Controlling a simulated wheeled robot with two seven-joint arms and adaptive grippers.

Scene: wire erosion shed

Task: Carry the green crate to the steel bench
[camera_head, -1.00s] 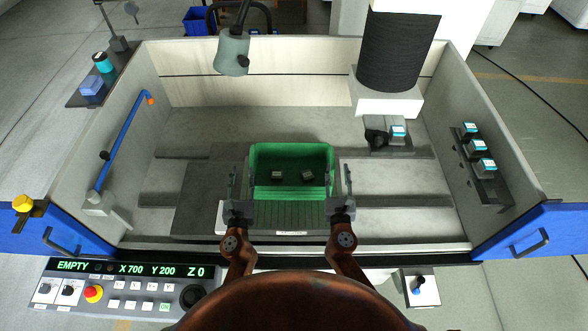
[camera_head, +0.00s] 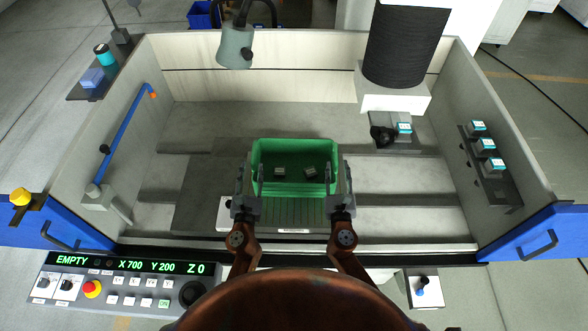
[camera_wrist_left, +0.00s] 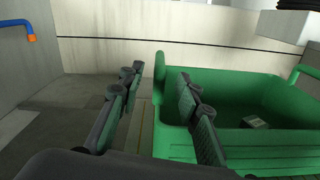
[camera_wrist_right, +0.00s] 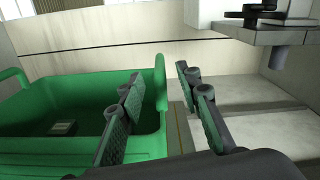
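The green crate (camera_head: 294,147) stands upright in the machine's tank, near its front wall. It also shows in the left wrist view (camera_wrist_left: 235,92) and the right wrist view (camera_wrist_right: 80,92). Two small grey blocks (camera_head: 280,172) (camera_head: 310,172) lie inside. My left gripper (camera_head: 250,174) is open at the crate's left end, one finger outside and one inside the wall. My right gripper (camera_head: 338,174) is open likewise at the right end. The wrist views show gaps between the fingers and the end walls. I cannot make out a steel bench.
The tank's front wall (camera_head: 420,248) lies between me and the crate. A black column with a white head (camera_head: 392,95) hangs behind right. A grey lamp (camera_head: 236,48) hangs behind left. A blue pipe (camera_head: 125,130) runs along the left wall. A control panel (camera_head: 120,285) sits front left.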

